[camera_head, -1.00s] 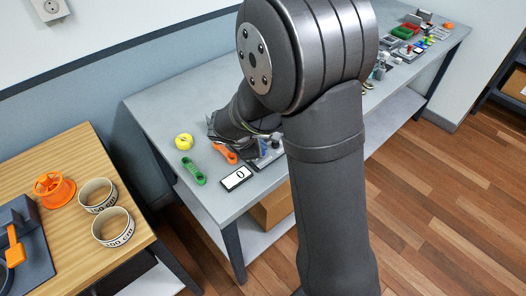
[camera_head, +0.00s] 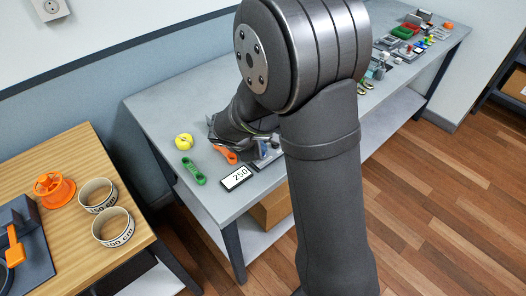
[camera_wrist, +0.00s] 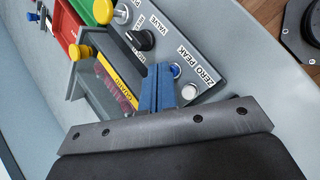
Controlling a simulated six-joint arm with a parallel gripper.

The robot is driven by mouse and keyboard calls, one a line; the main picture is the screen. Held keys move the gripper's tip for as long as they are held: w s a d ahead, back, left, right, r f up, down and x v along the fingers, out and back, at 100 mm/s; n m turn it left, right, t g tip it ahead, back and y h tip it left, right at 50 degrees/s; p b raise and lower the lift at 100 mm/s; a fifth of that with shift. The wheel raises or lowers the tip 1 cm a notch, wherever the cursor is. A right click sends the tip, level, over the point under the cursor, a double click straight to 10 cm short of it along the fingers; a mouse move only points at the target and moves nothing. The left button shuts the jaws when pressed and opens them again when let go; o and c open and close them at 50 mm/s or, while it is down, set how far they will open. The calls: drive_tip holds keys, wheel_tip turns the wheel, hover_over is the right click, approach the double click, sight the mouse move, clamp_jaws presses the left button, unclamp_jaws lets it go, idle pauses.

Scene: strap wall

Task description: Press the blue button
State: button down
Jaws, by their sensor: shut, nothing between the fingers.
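In the wrist view a grey panel (camera_wrist: 208,72) carries a small blue button (camera_wrist: 176,71) beside a silver-white button (camera_wrist: 189,91) and the label ZERO PEAK. My gripper (camera_wrist: 160,69) has blue fingers held together and empty. Its tips are right beside the blue button on its left; I cannot tell whether they touch it. In the head view my arm hides most of the panel and the button. A white display (camera_head: 237,179) at the table's front edge reads 250.
The panel also has a black knob (camera_wrist: 140,39). A yellow knob (camera_wrist: 82,52) stands to the left. In the head view a green piece (camera_head: 194,171), an orange piece (camera_head: 225,154) and a yellow round thing (camera_head: 184,142) lie on the grey table (camera_head: 150,104).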

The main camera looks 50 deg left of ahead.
idle(0.4)
drive_tip(key=shift+r, duration=0.8)
drive_tip(key=shift+r, duration=2.5)
drive_tip(key=shift+f, duration=0.1)
drive_tip(key=shift+r, duration=2)
